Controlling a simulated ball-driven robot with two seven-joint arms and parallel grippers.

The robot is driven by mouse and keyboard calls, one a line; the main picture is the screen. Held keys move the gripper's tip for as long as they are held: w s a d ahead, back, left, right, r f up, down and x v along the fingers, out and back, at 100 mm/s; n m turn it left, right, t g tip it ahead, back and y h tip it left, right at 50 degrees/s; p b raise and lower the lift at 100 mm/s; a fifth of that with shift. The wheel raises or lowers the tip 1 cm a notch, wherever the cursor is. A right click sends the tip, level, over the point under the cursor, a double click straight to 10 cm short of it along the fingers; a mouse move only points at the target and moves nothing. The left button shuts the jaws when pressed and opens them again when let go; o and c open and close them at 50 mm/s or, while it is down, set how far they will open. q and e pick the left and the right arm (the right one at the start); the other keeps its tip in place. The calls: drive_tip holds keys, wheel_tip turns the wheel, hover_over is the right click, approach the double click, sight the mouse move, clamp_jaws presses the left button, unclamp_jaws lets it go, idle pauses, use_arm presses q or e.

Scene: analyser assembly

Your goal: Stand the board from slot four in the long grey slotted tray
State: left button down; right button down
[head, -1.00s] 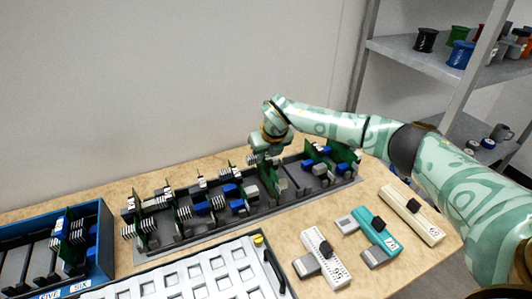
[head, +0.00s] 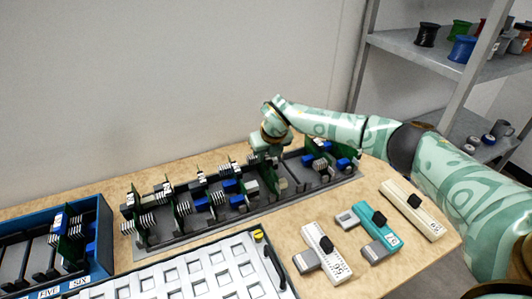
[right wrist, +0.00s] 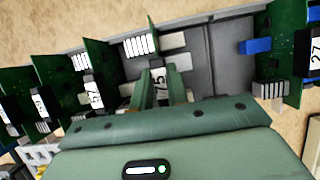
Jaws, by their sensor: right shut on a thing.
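The long grey slotted tray (head: 357,178) runs across the table by the wall, with several green boards standing in it. My right gripper (head: 268,157) is over the right half of this tray, pointing down. In the right wrist view my right gripper (right wrist: 158,92) is shut on a green board with a white label reading 75 (right wrist: 158,76). The board is upright, between a neighbouring board (right wrist: 102,68) on the left and a bare grey stretch of tray on the right. Its lower edge is hidden, so I cannot tell whether it is fully seated. My left gripper is not in view.
A blue rack (head: 104,225) at the left, marked FIVE and SIX, has a board standing in it and empty slots further left. A white tray with square pockets (head: 235,238) lies in front. Three labelled devices, white (head: 328,252), teal (head: 374,232) and cream (head: 411,207), lie at the right.

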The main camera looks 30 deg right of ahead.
drive_tip(key=shift+f, duration=0.35)
idle(0.5)
drive_tip(key=c, duration=1.2)
unclamp_jaws()
drive_tip(key=shift+o, duration=0.2)
drive_tip(key=shift+r, duration=0.2)
drive_tip(key=shift+r+p, duration=1.65)
drive_tip(key=shift+r, duration=0.1)
drive_tip(key=shift+r, duration=0.1)
wheel_tip(320, 180, up, 7)
drive_tip(key=p, duration=0.5)
